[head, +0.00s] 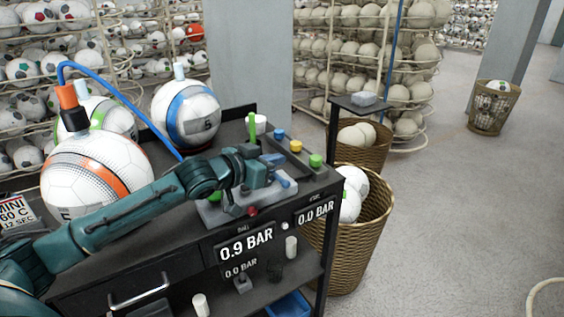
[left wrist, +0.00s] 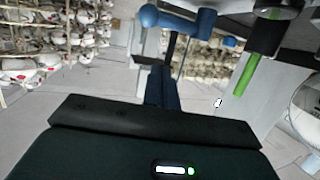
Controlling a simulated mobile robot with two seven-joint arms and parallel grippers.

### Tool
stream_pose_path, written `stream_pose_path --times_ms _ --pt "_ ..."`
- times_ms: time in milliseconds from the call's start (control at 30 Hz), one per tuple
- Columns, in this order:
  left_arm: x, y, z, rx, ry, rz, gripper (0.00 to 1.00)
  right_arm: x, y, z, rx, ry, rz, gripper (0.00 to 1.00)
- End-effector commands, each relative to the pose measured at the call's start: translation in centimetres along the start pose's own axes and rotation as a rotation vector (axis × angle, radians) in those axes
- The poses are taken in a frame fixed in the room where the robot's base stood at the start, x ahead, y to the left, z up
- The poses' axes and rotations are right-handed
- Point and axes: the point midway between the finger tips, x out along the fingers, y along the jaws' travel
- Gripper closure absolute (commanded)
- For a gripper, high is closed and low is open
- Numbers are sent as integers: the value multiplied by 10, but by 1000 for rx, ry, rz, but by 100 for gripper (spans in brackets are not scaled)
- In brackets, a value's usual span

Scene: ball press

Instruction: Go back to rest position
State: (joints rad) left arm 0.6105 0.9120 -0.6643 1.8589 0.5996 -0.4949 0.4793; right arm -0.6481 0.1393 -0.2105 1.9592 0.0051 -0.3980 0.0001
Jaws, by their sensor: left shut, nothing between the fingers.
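My left gripper (head: 266,170) reaches in from the left over the top of the dark bench (head: 320,183). It is shut and empty, above a grey block (head: 212,213) with small fittings. In the left wrist view my shut fingers (left wrist: 166,85) point toward a fitting with blue round ends (left wrist: 176,20). I cannot tell if they touch it. A white ball with an orange band (head: 90,178) and one with a blue band (head: 187,112) sit on the bench. My right gripper is not in view.
Wicker baskets with balls (head: 365,235) stand close to the right. The grey floor (head: 450,210) farther right is mostly clear.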

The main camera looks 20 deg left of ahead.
Motion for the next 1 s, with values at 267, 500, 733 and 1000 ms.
stream_pose_path --times_ms 267,500,733,1000 --pt "-52 -11 4 3 0 -1 100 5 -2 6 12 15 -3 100" --pt "-69 -13 1 0 2 2 100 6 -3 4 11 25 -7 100" --pt "-66 -3 13 -1 -20 9 100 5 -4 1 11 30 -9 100" --pt "-74 85 138 11 -280 5 100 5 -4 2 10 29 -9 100"
